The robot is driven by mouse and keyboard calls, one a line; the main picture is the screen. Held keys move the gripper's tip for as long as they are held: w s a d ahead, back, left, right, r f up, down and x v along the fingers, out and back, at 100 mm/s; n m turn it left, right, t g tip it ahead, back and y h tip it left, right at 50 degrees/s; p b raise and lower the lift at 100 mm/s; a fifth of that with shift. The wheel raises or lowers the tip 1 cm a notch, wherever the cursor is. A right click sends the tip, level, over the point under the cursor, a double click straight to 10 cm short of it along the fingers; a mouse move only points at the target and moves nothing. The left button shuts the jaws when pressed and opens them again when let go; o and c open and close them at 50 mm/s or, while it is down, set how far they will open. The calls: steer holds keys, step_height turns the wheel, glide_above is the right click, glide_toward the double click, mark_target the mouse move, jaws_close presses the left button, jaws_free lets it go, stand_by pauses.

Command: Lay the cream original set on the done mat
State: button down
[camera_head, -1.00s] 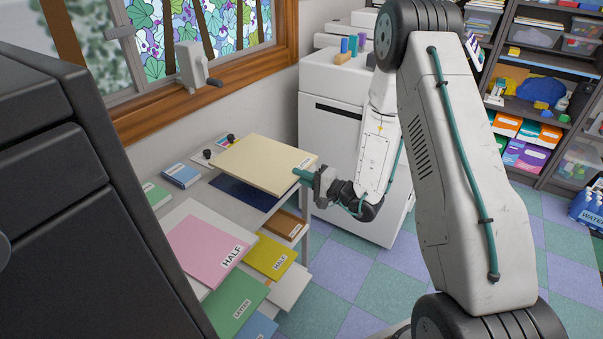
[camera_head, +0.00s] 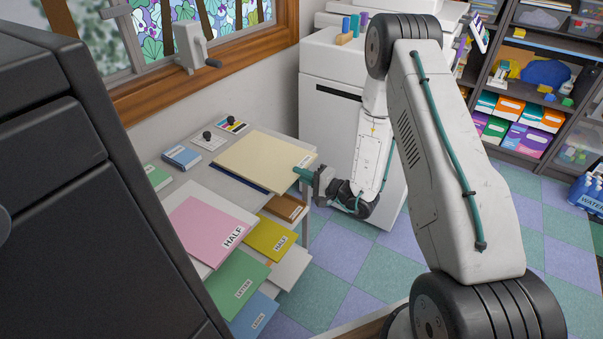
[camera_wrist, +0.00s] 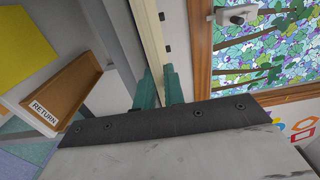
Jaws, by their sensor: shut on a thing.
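The cream original set (camera_head: 262,158) is a flat, wide stack with a small label near its right corner. My gripper (camera_head: 302,173) is shut on its right edge with teal fingers. In the wrist view the cream set (camera_wrist: 150,38) runs up from between the fingers (camera_wrist: 158,82). The dark blue done mat (camera_head: 232,180) shows only as a thin strip along the set's front left edge; the rest is hidden under the set. The set lies over the mat, level and very close to it; I cannot tell whether they touch.
A pink HALF stack (camera_head: 208,228) lies left on the shelf unit, with yellow (camera_head: 268,236) and green (camera_head: 235,283) stacks lower. A brown RETURN tray (camera_wrist: 62,98) is below the set. A blue box (camera_head: 182,157) and small cards sit behind. A dark cabinet (camera_head: 80,200) fills the left.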

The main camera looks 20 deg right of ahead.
steer(key=c, duration=1.4)
jaws_free()
